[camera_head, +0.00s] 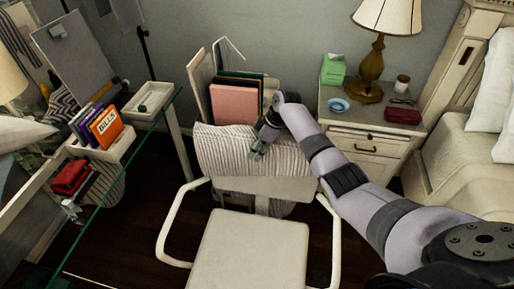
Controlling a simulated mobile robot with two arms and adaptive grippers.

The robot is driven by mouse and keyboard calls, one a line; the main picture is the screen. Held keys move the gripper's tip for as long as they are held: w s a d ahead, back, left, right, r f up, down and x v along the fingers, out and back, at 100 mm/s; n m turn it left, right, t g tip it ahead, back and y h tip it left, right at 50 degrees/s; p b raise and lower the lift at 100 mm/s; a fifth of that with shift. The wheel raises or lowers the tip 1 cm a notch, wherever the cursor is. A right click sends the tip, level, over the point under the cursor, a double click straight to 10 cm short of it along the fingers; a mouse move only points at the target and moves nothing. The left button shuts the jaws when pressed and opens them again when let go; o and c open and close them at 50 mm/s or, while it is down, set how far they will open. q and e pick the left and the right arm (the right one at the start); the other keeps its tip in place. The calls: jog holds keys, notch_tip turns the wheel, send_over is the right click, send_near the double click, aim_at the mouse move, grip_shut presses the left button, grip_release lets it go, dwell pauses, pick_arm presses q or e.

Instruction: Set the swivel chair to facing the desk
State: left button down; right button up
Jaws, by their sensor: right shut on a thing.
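The swivel chair (249,250) stands in the lower middle, with a cream seat, two looped armrests and its backrest at the far side. The seat's open front points toward me, and the desk is off to its left. Grey-and-white striped fabric (218,148) covers the backrest. The desk (118,167) has a glass top and runs along the left side. My left gripper is not in view.
A nightstand (366,157) with a lamp (373,62), tissue box, blue bowl and red case stands right of the chair, beside the bed (460,150). An upright holder with folders (236,102) is behind the backrest. A bills organizer (105,127) and red purse (70,177) are on the desk.

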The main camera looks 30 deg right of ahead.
grip_shut()
